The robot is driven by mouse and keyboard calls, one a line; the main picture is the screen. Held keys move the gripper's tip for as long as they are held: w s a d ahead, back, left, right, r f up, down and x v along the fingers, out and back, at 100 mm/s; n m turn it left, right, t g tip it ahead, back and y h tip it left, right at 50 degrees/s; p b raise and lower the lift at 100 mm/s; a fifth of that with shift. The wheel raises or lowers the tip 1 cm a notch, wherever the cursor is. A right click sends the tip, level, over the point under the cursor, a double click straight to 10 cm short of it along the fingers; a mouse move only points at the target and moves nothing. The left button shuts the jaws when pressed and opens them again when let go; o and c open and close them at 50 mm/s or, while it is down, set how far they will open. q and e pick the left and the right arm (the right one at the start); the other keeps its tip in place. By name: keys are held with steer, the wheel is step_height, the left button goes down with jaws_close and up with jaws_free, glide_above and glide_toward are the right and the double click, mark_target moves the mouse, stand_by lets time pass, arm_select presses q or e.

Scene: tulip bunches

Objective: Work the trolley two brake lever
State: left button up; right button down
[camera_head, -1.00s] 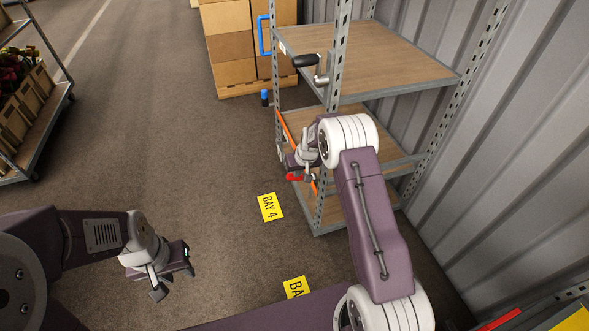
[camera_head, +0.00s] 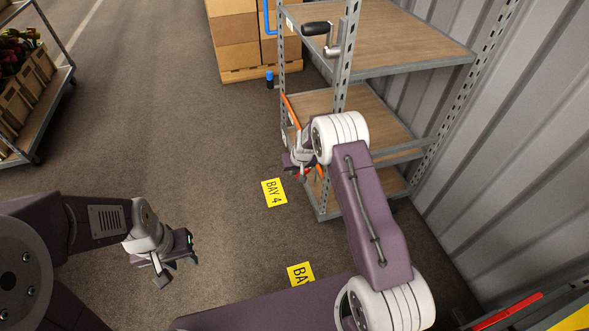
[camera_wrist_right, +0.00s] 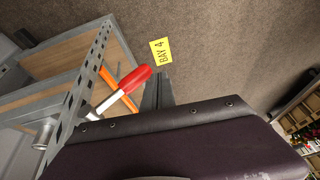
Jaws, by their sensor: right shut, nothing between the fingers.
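The brake lever has a red grip (camera_wrist_right: 135,79) on a white shaft and sits low on the shelf trolley (camera_head: 343,80). In the head view the lever is almost wholly hidden by my right gripper (camera_head: 294,168). My right gripper is shut and empty. In the right wrist view its fingers (camera_wrist_right: 156,93) are just beside the red grip's end; I cannot tell whether they touch. My left gripper (camera_head: 177,273) is open and empty above the floor at lower left, well away from the trolley.
An orange bar (camera_head: 290,109) runs along the trolley's side, and a black crank handle (camera_head: 317,28) sits higher up. A corrugated wall (camera_head: 500,150) stands right of the trolley. Boxes (camera_head: 237,57) are at the back. The yellow BAY 4 sign (camera_head: 274,192) lies on open floor.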

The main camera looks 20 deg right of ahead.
arm_select(q)
steer(key=shift+f+b, duration=0.45)
steer(key=shift+f, duration=0.2)
arm_select(e)
steer(key=shift+d+f, duration=0.1)
steer(key=shift+f, duration=0.7)
